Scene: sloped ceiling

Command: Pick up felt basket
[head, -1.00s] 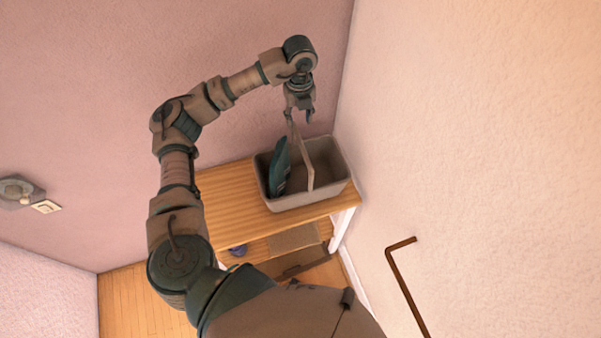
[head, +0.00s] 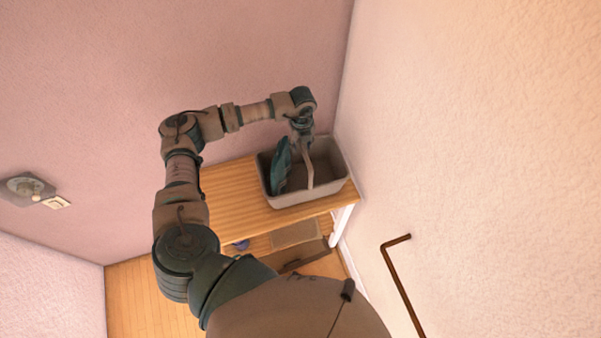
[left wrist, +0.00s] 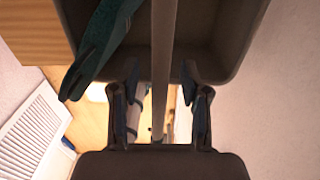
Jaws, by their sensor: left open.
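The felt basket (head: 335,180) is a grey open bin with a tall strap handle (head: 309,168). It stands upright at the right end of a wooden table. My left gripper (head: 304,142) is above the basket, at the upper part of the handle. In the left wrist view, the two fingers of my left gripper (left wrist: 161,118) are open, one on each side of the handle (left wrist: 163,50), with gaps between. The basket's body (left wrist: 225,45) fills the top of that view. My right gripper is not in view.
A teal object (head: 281,168) leans inside the basket. The wooden table top (head: 230,195) is bare left of it. Walls stand close behind and to the right. A brown rail (head: 400,285) is on the right wall. A vent (left wrist: 35,130) shows in the left wrist view.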

